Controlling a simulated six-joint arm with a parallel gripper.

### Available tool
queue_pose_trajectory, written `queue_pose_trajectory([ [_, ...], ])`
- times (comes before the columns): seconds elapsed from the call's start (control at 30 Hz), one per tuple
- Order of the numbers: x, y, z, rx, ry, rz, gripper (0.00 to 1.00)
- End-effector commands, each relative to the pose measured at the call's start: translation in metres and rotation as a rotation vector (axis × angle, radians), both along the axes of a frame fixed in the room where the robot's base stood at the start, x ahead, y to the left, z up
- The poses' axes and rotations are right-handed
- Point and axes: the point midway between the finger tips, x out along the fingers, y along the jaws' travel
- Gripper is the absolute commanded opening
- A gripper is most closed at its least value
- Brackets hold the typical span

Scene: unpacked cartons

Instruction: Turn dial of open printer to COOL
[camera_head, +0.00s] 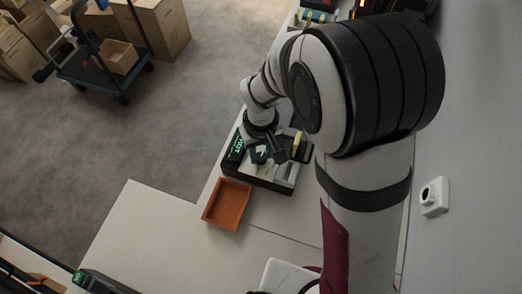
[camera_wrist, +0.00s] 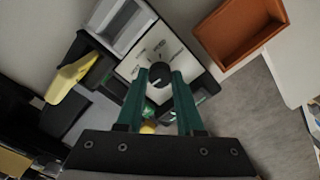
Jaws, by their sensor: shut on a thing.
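The open printer (camera_head: 259,185) stands on the white table, a dark box with a light panel and a lit green display (camera_head: 237,148) that appears to read HOT. In the wrist view its white panel (camera_wrist: 137,68) carries a round black dial (camera_wrist: 160,74) with a light pointer mark. The printed labels around the dial are too small to read. My gripper (camera_wrist: 161,76) has green fingers, one on each side of the dial, and is shut on it. In the head view my gripper (camera_head: 270,153) is over the printer, and the dial is hidden.
An orange tray (camera_head: 228,204) sits beside the printer and also shows in the wrist view (camera_wrist: 240,30). A yellow part (camera_wrist: 71,77) lies at the printer's other side. Another dark device with a green light (camera_head: 88,280) is at lower left. The front table is mostly clear.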

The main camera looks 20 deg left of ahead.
Motion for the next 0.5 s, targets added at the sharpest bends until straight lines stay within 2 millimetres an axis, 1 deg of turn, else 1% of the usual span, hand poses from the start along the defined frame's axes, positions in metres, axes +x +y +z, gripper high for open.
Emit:
queue_pose_trajectory([
  [0.2,-0.0005,-0.0006,0.0002,-0.001,0.002,0.072,0.00],
  [0.5,-0.0005,-0.0006,0.0002,-0.001,0.002,0.103,0.00],
])
